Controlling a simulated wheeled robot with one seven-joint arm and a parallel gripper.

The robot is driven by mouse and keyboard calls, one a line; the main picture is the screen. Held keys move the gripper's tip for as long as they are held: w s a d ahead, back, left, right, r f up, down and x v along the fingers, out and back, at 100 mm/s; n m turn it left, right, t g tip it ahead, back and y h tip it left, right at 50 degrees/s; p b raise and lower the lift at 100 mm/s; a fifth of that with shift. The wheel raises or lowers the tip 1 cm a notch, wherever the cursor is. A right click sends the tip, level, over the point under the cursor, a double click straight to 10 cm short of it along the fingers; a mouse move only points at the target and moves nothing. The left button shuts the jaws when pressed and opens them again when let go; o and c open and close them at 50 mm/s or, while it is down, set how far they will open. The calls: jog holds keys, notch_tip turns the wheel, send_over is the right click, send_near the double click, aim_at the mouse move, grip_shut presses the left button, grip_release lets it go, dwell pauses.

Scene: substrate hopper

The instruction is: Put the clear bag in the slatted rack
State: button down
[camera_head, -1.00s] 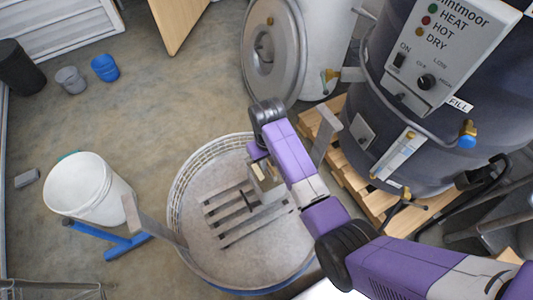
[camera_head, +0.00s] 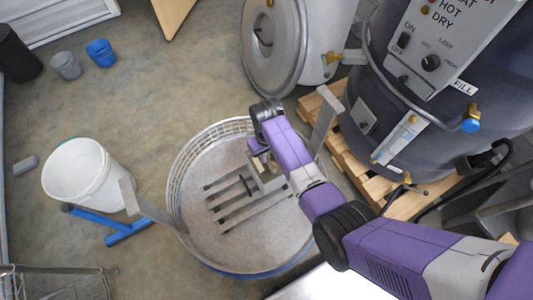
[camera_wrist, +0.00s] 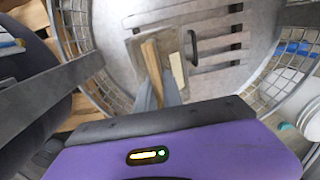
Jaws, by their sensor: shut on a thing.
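My gripper (camera_head: 263,164) is over the round tub, near the middle of its floor. In the wrist view my gripper (camera_wrist: 158,92) is shut on what looks like the clear bag (camera_wrist: 136,48), a pale see-through packet with tan strips showing at it. The bag (camera_head: 268,182) is small and partly hidden by my gripper in the head view. The slatted rack (camera_head: 232,207) appears to be the slatted part of the tub floor, and its slats (camera_wrist: 218,62) lie beside and beyond the bag. Whether the bag touches the floor, I cannot tell.
The tub's mesh wall (camera_head: 184,172) surrounds my gripper, with upright metal straps (camera_head: 158,208) at its sides. A white bucket (camera_head: 78,172) and blue stand (camera_head: 120,233) are at left. A dark hopper (camera_head: 400,120) stands on a wooden pallet (camera_head: 345,150) at right.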

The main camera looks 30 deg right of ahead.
jog(key=shift+w, duration=0.1)
jog(key=c, duration=1.5)
grip_release()
jog(key=shift+f, duration=0.1)
notch_tip(320, 180, up, 12)
jog(key=shift+r+p, duration=0.1)
jog(key=shift+p, duration=0.9)
